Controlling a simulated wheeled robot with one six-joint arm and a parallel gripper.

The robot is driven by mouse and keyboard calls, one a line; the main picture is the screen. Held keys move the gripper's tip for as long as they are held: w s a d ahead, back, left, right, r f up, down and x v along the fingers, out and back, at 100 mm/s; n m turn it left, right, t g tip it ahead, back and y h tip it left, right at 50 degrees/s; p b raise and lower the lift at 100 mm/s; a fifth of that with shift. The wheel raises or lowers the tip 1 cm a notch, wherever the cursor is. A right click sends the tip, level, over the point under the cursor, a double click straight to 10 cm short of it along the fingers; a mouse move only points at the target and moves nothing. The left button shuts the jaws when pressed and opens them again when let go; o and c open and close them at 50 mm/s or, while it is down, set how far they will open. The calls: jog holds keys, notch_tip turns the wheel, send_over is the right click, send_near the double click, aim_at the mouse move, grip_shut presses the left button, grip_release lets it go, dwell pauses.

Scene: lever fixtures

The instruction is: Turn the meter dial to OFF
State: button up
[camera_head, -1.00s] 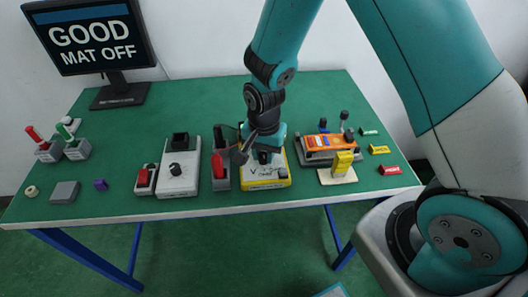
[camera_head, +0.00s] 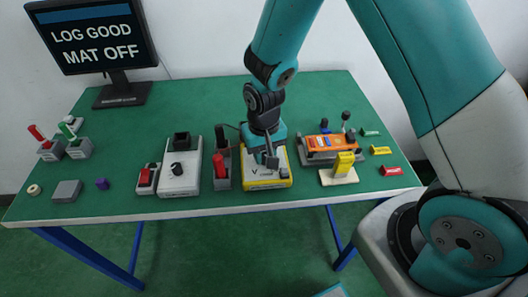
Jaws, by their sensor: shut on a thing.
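The meter (camera_head: 265,181) is a box with a white face and yellow edges at the front middle of the green table. Its face carries a "V" mark and a small dark block at its front right. My gripper (camera_head: 270,162) points down over the meter's upper part and is shut on the dial there. The dial is hidden behind my fingers, so its pointer position cannot be read.
A grey fixture with a red-tipped lever (camera_head: 220,172) stands close left of the meter. A white box with a black knob (camera_head: 179,178) is further left. An orange device (camera_head: 331,146) and a yellow block (camera_head: 344,162) are on the right. The monitor (camera_head: 94,38) reads "LOG GOOD MAT OFF".

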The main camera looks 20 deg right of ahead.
aim_at(264, 153)
dwell(0.3)
jog(key=o, duration=0.9)
notch_tip(264, 153, up, 18)
jog(key=shift+f+b, duration=0.25)
jog(key=shift+b, duration=0.25)
jog(key=s+a+r+n+y, duration=0.1)
jog(key=s+r+n, duration=0.1)
jog(key=s, duration=0.4)
jog(key=s+a+r+n+y, duration=0.1)
jog(key=s+a+r+n, duration=0.1)
jog(key=s, duration=0.4)
jog(key=s+a+r+n+y, duration=0.1)
jog(key=s+r+n+y, duration=0.1)
jog(key=s, duration=0.5)
jog(key=shift+a+r+n, duration=0.3)
jog(key=shift+r+n, duration=0.2)
jog(key=shift+n, duration=0.4)
